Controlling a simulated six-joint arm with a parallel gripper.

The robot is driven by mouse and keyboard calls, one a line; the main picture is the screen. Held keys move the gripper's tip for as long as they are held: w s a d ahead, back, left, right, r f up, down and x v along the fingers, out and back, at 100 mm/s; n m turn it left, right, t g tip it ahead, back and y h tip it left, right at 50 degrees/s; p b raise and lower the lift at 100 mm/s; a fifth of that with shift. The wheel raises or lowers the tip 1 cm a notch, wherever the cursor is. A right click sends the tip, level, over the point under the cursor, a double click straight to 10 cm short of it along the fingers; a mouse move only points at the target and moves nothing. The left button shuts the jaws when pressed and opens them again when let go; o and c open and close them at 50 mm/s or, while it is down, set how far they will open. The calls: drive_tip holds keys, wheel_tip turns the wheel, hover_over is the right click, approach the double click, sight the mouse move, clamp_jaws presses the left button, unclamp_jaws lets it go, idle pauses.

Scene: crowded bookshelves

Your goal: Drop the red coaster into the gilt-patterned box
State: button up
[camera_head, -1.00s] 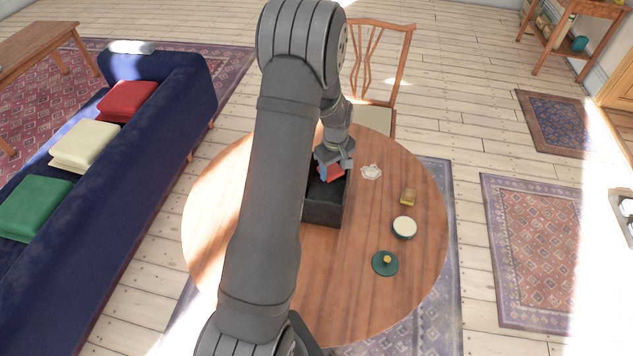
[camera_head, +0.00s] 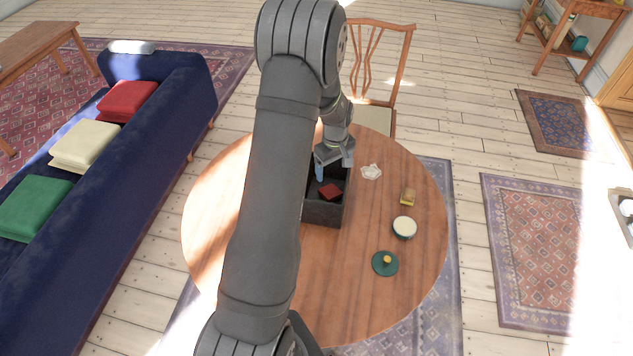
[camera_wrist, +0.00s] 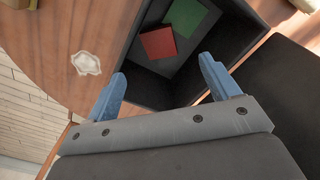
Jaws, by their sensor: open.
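The red coaster (camera_head: 330,191) is inside the dark box (camera_head: 325,213) on the round table. In the wrist view the red coaster (camera_wrist: 158,43) lies in the box (camera_wrist: 150,86), beside or partly over a green square piece (camera_wrist: 186,15). It is apart from my fingers. My gripper (camera_head: 335,170) is open and empty above the far end of the box. Its two blue fingers (camera_wrist: 163,85) are spread wide in the wrist view. The box looks dark outside, and I cannot make out a gilt pattern. My arm hides part of its left side.
On the round wooden table (camera_head: 420,270), right of the box, are a small white item (camera_head: 371,172), a yellowish block (camera_head: 408,196), a pale-topped round container (camera_head: 404,227) and a green disc with a yellow knob (camera_head: 385,263). A chair (camera_head: 378,60) stands behind.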

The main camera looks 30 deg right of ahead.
wheel_tip(320, 180, up, 16)
drive_tip(key=shift+r, duration=0.15)
idle(0.3)
wheel_tip(320, 180, down, 16)
idle(0.8)
